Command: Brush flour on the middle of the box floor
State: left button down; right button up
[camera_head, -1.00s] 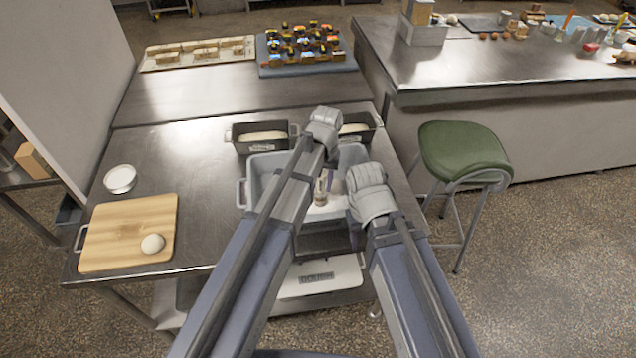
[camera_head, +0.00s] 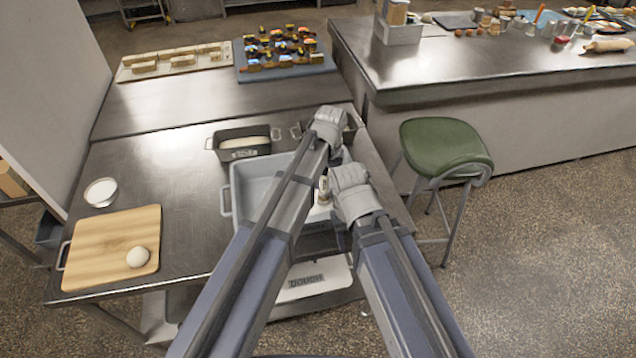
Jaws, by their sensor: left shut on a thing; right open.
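The light grey box (camera_head: 238,185) stands on the steel table in front of me, partly hidden by my arms. Its bare floor shows at the left; a whitish patch, perhaps flour, shows between my grippers. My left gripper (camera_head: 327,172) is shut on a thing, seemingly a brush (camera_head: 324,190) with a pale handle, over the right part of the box. Most of the brush is hidden, and I cannot tell if it touches the floor. My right gripper (camera_head: 345,168) is open, at the box's right side. Its fingertips are hidden behind the wrist.
A dough tin (camera_head: 243,153) stands behind the box, another partly hidden to its right. A white bowl (camera_head: 101,192) and a wooden board (camera_head: 90,262) with a dough ball (camera_head: 138,257) lie left. A green stool (camera_head: 445,145) stands right. Table space left of the box is clear.

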pick_arm(q)
jog(key=shift+w+a+f, duration=0.1)
jog(key=shift+w+a, duration=0.15)
jog(key=shift+w, duration=0.55)
jog(key=shift+w+a+r, duration=0.1)
jog(key=shift+w+a, duration=0.1)
jog(key=shift+w, duration=0.6)
jog(key=shift+w+a+f, duration=0.1)
jog(key=shift+w+a, duration=0.15)
jog(key=shift+w, duration=0.55)
jog(key=shift+s, duration=0.1)
jog(key=shift+s+a, duration=0.2)
jog(key=shift+a, duration=0.4)
jog(key=shift+s+a, duration=0.2)
jog(key=shift+a, duration=0.75)
jog(key=shift+s, duration=0.1)
jog(key=shift+s+a, duration=0.3)
jog(key=shift+a, duration=0.75)
jog(key=shift+s+a, duration=0.25)
jog(key=shift+a, duration=0.8)
jog(key=shift+s+a, duration=0.3)
jog(key=shift+a, duration=0.75)
jog(key=shift+a, duration=0.1)
jog(key=shift+s+a, duration=0.25)
jog(key=shift+a, duration=0.5)
jog(key=shift+s+a, duration=0.2)
jog(key=shift+a, duration=0.5)
